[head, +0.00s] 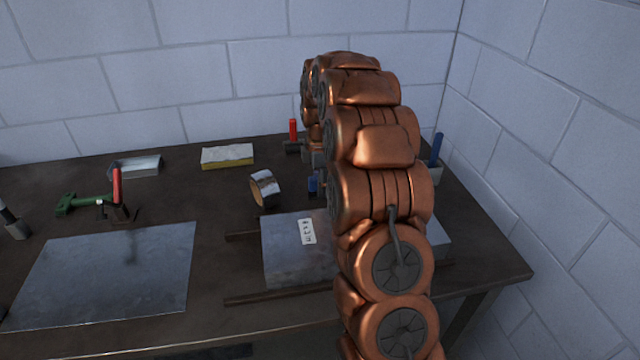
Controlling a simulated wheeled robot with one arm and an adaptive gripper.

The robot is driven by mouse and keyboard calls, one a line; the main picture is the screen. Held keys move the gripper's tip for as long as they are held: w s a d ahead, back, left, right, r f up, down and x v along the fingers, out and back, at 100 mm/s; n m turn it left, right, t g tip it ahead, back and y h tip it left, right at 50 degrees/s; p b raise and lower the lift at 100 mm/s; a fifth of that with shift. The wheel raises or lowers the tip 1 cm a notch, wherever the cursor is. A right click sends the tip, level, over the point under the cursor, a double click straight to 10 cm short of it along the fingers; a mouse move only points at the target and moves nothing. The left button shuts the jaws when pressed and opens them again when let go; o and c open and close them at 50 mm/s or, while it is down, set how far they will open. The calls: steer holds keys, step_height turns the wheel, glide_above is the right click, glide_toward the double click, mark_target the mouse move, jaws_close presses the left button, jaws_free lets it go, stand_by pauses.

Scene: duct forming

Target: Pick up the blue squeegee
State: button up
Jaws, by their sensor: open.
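Another blue upright handle (436,148) stands in a light holder (435,172) right of the arm.
A tape roll (264,188) stands left of the blue piece. A labelled metal sheet (290,262) lies in front on dark bars. A red-handled tool (292,132) stands behind. A yellow-white block (227,156), a green tool (80,203) and a flat sheet (110,270) are left.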

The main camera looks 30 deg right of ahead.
steer(key=shift+c, duration=0.2)
jaws_close()
steer(key=shift+r, duration=0.1)
steer(key=shift+w+r, duration=0.1)
steer(key=shift+r, duration=0.4)
step_height(320, 180, up, 9)
steer(key=shift+f+b, duration=0.1)
steer(key=shift+b, duration=1.05)
